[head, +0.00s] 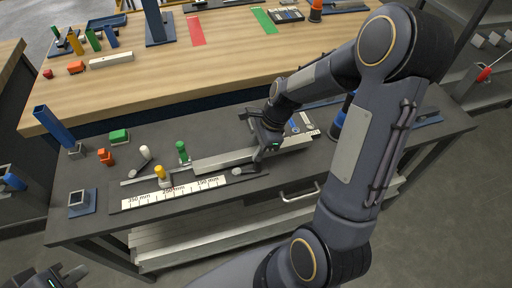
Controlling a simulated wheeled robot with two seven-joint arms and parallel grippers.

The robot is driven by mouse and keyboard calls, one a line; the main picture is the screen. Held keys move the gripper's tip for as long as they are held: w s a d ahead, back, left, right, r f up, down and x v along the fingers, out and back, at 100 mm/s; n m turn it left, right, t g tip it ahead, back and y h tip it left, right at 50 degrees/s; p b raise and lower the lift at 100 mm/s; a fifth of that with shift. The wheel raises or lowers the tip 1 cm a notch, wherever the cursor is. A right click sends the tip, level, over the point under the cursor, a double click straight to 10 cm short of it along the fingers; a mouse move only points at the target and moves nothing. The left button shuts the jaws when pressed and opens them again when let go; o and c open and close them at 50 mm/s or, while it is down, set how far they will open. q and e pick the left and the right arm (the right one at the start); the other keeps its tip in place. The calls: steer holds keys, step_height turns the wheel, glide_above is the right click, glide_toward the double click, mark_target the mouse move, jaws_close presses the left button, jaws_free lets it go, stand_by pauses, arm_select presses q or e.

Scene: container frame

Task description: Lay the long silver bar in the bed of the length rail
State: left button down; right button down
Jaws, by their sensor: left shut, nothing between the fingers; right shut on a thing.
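The long silver bar (225,160) lies lengthwise across the front of the dark bench, slanting slightly up to the right. My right gripper (262,150) is shut on it near its middle and hides part of it. The length rail (122,203), with a white millimetre scale (175,193) and a yellow knob (160,172), is at the bench's front left. The bar's left end is over or just behind the rail's right part; I cannot tell whether it touches the bed. My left gripper (58,280) is shut and empty at the bottom left corner, away from the bench.
A green knob (182,150), a green block (119,136), an orange piece (105,156) and a blue-based square socket (82,201) stand left on the bench. A wooden table (160,80) with coloured parts is behind. My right arm covers the bench's right side.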

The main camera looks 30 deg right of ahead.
steer(key=shift+f+b, duration=0.5)
steer(key=shift+f, duration=0.2)
steer(key=shift+c, duration=2.4)
jaws_free()
step_height(320, 180, up, 7)
steer(key=p, duration=0.7)
